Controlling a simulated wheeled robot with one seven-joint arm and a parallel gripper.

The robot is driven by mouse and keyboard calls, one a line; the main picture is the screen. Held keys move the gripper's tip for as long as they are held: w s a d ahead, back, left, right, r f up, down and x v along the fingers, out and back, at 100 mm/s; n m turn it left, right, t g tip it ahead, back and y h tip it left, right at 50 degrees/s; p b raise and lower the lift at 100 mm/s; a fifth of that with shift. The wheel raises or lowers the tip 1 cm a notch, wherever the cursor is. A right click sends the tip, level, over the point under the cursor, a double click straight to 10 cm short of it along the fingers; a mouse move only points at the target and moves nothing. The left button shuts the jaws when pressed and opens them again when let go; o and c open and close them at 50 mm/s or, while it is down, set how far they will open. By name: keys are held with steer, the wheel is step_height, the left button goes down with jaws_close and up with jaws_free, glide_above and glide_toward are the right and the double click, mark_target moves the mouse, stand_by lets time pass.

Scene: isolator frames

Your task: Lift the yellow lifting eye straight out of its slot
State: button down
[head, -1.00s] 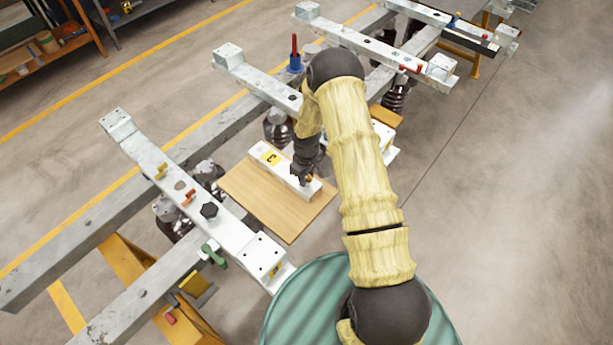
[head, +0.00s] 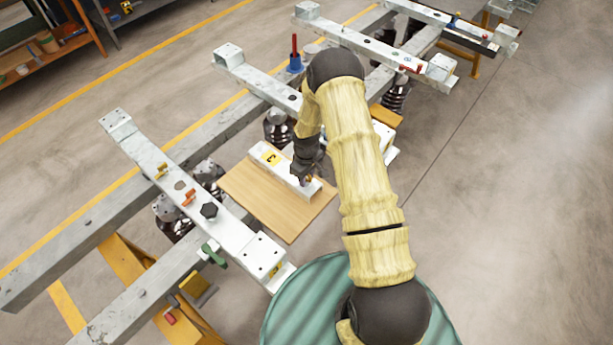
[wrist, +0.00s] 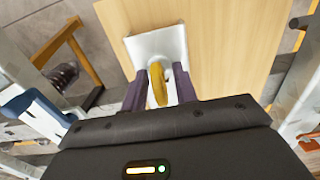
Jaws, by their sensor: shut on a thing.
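The yellow lifting eye (wrist: 158,84) stands between the two dark fingers of my gripper (wrist: 160,92) in the wrist view, and the fingers are shut on it. In the head view my gripper (head: 306,181) is low at the near end of a white block (head: 287,173) marked with a yellow label. The block lies on a wooden board (head: 258,204). The white block end (wrist: 150,45) also shows beyond the eye in the wrist view. The eye's lower part and its slot are hidden by the fingers, so I cannot tell whether it is still seated.
White crossbeams (head: 165,170) with small red, black and green fittings lie across long grey rails (head: 120,210) around the board. A green ribbed drum top (head: 310,310) is at the bottom. An orange stand (head: 130,265) is at lower left. Open floor lies to the right.

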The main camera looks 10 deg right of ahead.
steer(key=shift+w+a+r, duration=0.1)
steer(key=shift+w+a, duration=0.25)
steer(key=shift+a, duration=0.05)
stand_by(0.4)
steer(key=shift+r+p, duration=0.3)
steer(key=shift+r, duration=0.95)
stand_by(2.8)
steer(key=shift+r+p, duration=1.65)
steer(key=shift+r, duration=1.25)
steer(key=shift+s, duration=0.1)
